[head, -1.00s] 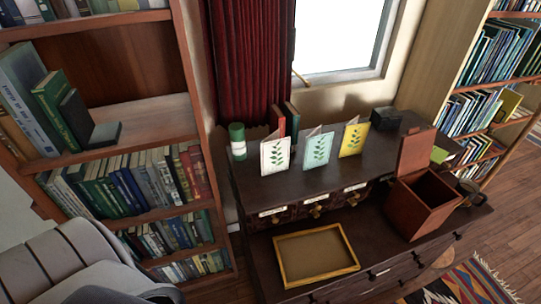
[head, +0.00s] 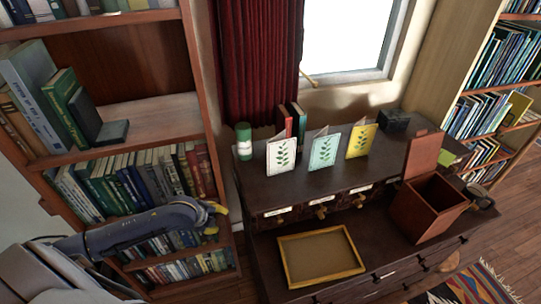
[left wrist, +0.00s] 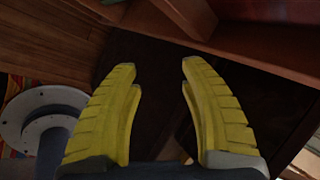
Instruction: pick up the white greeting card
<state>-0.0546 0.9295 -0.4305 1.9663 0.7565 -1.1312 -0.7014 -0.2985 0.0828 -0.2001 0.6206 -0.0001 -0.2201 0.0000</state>
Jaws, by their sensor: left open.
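The white greeting card (head: 282,153) with a green leaf print stands upright on the dresser top, leftmost of three cards. A light blue card (head: 323,151) and a yellow card (head: 360,140) stand to its right. My left gripper (head: 218,215) is left of and below the white card in the head view, in front of the bookshelf and apart from the card. In the left wrist view its yellow fingers (left wrist: 158,100) are spread with nothing between them. The card does not show in the left wrist view. My right gripper is not in view.
A green cylinder (head: 243,141) stands just left of the white card, and several books (head: 292,121) stand behind it. A yellow-framed tray (head: 286,276) lies on the lower surface. An open brown box (head: 425,208) stands at right. The bookshelf (head: 205,95) borders the left side.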

